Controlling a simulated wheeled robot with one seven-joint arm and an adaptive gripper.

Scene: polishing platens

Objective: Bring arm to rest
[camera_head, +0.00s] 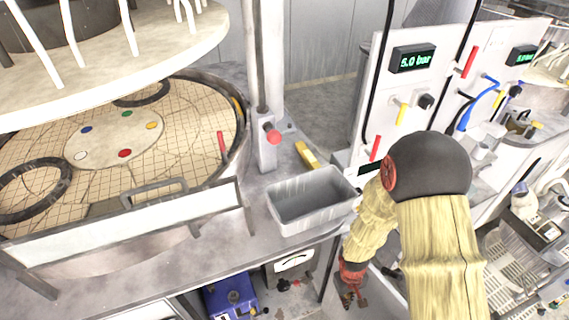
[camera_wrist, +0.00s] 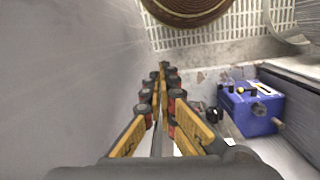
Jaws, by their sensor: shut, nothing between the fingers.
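My gripper (camera_wrist: 160,72) is shut and empty in the wrist view, its yellow and black fingers meeting at the tips. It points down past a smooth grey surface on the left. In the head view my gripper (camera_head: 352,297) hangs low, beside the front of the bench and below its top. My arm, in a pale yellow cover with a dark joint, fills the lower right of the head view. The fingertips look small and partly unclear there.
A grey bin (camera_head: 312,222) stands on the bench. A round polishing platen (camera_head: 190,140) is at left. A white panel with a pressure display (camera_head: 413,58) stands behind my arm. A blue device (camera_head: 230,298) sits under the bench; a blue device also shows in the wrist view (camera_wrist: 250,108).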

